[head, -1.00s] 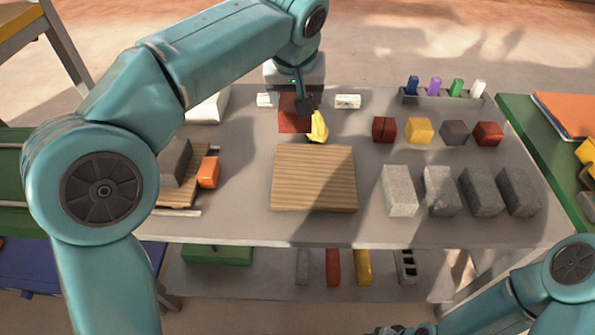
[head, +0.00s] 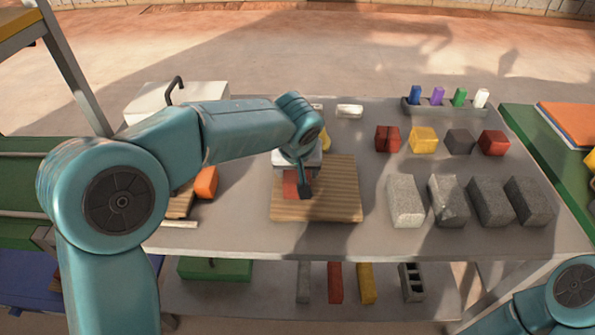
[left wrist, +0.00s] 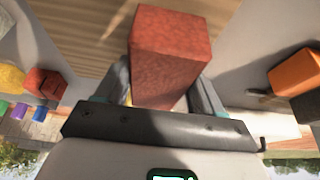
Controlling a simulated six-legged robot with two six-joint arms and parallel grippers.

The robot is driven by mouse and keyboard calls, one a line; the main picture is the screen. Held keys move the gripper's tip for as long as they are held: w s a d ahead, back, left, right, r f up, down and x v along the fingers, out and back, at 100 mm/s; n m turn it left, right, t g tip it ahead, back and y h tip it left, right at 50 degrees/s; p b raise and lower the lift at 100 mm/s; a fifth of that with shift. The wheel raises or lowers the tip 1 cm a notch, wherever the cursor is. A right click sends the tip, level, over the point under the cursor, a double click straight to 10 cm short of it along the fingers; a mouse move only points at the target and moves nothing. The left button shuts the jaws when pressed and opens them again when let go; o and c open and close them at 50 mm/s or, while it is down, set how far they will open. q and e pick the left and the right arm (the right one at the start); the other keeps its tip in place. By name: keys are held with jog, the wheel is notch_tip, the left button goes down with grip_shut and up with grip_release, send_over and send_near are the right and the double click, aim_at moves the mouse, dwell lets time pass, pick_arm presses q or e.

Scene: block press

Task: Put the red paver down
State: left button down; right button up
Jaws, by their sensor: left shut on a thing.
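The red paver (head: 290,186) is held in my left gripper (head: 300,182), over the left part of the ridged wooden board (head: 338,198) on the table. In the left wrist view the red paver (left wrist: 170,58) sits between the two fingers of the left gripper (left wrist: 165,90), with the board (left wrist: 85,25) behind it. The gripper is shut on the paver. I cannot tell whether the paver's underside touches the board. My right arm shows at the lower right of the head view, but its gripper is out of view.
A row of red, yellow and dark blocks (head: 459,141) lies right of the board. Several grey blocks (head: 405,200) stand in front of them. A rack (head: 445,108) holds coloured pieces at the back. An orange block (head: 206,182) is at the left. The board's right part is bare.

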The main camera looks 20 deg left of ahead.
pick_arm(q)
jog(key=shift+w+f, duration=0.1)
jog(key=shift+f, duration=0.15)
jog(key=shift+r, duration=0.15)
jog(key=shift+f, duration=0.25)
jog(key=shift+c, duration=0.6)
grip_release()
